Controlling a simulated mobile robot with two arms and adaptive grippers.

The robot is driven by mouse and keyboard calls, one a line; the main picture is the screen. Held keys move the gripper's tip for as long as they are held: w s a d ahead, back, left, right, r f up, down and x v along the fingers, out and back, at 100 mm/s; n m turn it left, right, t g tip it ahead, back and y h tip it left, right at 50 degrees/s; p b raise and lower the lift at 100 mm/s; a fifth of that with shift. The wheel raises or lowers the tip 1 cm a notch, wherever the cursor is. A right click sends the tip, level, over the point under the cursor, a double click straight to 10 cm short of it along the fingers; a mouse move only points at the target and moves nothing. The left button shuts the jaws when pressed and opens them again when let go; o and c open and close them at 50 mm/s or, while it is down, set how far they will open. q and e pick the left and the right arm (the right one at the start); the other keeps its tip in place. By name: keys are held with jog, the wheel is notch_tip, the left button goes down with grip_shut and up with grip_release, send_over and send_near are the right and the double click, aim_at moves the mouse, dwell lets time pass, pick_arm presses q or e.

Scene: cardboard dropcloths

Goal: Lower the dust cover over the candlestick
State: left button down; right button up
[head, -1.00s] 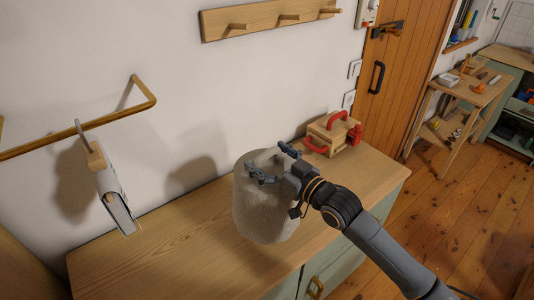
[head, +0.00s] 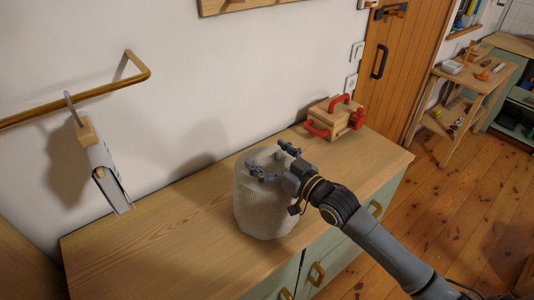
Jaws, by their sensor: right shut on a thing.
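The dust cover (head: 262,206) is a pale, woven, drum-shaped cover, upright over the wooden cabinet top (head: 140,254). My right gripper (head: 272,164) is at the top of the cover and shut on it, its arm coming in from the lower right. I cannot tell whether the cover's lower edge touches the wood. The candlestick is not visible; whether it is under the cover cannot be seen. My left gripper is not in view.
A wooden box with red handles (head: 334,118) stands at the back right of the cabinet top. A wooden rail (head: 75,104) on the wall at left carries a hanging item (head: 106,178). The cabinet top left of the cover is clear.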

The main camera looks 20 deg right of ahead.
jog(key=o, duration=1.4)
jog(key=v, duration=1.2)
